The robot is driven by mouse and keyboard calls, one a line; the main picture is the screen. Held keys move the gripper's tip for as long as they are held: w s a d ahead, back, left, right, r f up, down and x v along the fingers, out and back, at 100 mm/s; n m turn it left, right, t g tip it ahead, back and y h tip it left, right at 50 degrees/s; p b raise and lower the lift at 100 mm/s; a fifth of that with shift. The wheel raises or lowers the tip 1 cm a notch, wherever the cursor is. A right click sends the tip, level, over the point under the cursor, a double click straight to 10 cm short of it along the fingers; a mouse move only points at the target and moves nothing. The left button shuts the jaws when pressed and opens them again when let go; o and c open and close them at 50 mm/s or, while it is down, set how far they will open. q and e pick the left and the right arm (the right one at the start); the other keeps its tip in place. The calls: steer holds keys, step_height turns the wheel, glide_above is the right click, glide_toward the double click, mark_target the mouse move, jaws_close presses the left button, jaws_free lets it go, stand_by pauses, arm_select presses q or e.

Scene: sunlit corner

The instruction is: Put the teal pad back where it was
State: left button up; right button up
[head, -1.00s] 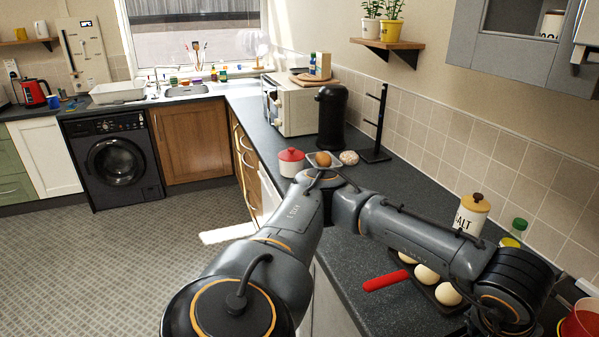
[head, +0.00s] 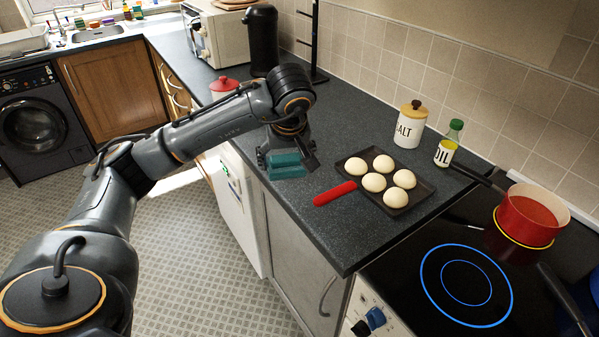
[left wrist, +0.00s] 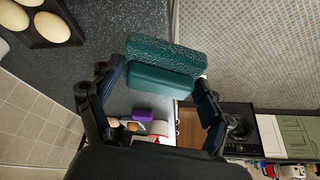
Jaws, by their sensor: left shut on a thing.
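The teal pad (head: 286,164) is a thick block with a split along its length, and it hangs from my left gripper (head: 283,158). It shows at the top middle of the left wrist view (left wrist: 165,65), with one finger on each side of it. My left gripper is shut on the pad, over the counter's front edge to the left of the baking tray. The pad appears raised above the counter; the exact gap cannot be told. My right gripper is not in view.
A dark tray (head: 412,206) of pale round buns lies on the counter, with a red-handled thing (head: 335,193) beside it. The salt jar (head: 410,124), oil bottle (head: 449,144), red pot (head: 530,216) and hob (head: 465,275) are to the right. Bare counter (head: 345,128) lies behind the tray.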

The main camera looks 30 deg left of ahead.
arm_select(q)
steer(key=w+f+p, duration=0.1)
steer(key=w+f, duration=0.1)
steer(key=w, duration=0.2)
steer(key=p, duration=0.1)
glide_above(300, 182)
step_height(300, 182, down, 5)
steer(key=shift+s+f, duration=0.1)
steer(key=shift+s, duration=0.05)
steer(key=shift+f, duration=0.3)
steer(key=f+p, duration=0.2)
steer(key=shift+w+f, duration=0.2)
steer(key=shift+f, duration=0.35)
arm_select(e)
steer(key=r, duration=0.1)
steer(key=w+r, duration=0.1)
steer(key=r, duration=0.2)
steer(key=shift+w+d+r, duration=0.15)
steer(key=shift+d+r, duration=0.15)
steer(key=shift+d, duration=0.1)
arm_select(q)
steer(key=shift+f, duration=0.1)
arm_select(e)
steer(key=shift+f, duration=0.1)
arm_select(q)
steer(key=shift+f+b, duration=0.15)
steer(key=shift+b, duration=0.15)
steer(key=o, duration=1)
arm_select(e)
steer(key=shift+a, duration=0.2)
